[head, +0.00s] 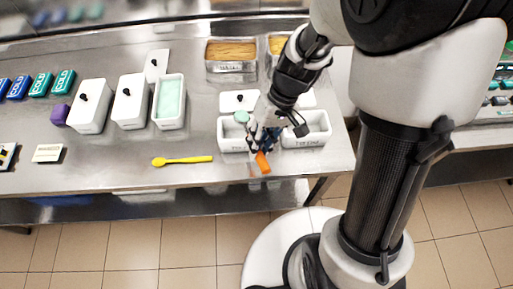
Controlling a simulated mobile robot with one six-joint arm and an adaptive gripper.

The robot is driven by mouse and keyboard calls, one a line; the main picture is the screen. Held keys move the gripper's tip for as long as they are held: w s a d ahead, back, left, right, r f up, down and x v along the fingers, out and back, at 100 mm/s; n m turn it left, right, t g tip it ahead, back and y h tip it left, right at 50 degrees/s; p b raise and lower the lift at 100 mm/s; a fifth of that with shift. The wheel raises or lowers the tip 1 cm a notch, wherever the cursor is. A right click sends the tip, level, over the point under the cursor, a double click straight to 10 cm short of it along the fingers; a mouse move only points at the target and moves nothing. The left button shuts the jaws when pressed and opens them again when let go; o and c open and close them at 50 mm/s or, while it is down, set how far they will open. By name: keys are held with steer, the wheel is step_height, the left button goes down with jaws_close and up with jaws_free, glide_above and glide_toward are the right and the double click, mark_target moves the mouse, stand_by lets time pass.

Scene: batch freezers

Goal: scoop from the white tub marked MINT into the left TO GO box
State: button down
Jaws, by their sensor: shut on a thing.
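My gripper (264,138) is shut on a scoop with an orange handle (262,162), at the front of the two white TO GO boxes. The left TO GO box (229,144) is partly hidden behind my gripper. A pale green mint lump (241,117) shows at the back of this box; I cannot tell whether it rests in the box or on the scoop, whose head is hidden. The right TO GO box (305,141) looks empty where it shows. An open white tub (169,123) with pale green mint inside stands to the left; its marking is not readable.
Two lidded white tubs (91,118) (129,115), a loose lid (156,65) and a purple item (60,115) stand left. A yellow spoon (182,160) lies near the front edge. Wafer-coloured containers (231,50) and white lids (239,100) are behind the boxes.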

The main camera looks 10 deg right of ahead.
steer(key=shift+w+d+f+n+g+y+b, duration=0.15)
steer(key=shift+d+f+g+y+b, duration=0.3)
steer(key=shift+y+b, duration=1.15)
steer(key=shift+w+d+f+n+g+y+b, duration=0.1)
steer(key=shift+d+f+n+g+y+b, duration=0.3)
steer(key=shift+y+b, duration=1.2)
steer(key=shift+w+d+f+m+g+y+b, duration=0.15)
steer(key=shift+f+g+y+b, duration=0.45)
steer(key=shift+y, duration=1.7)
steer(key=shift+s+r+b, duration=0.1)
steer(key=shift+r+b, duration=0.1)
steer(key=shift+b, duration=0.1)
steer(key=shift+d, duration=0.1)
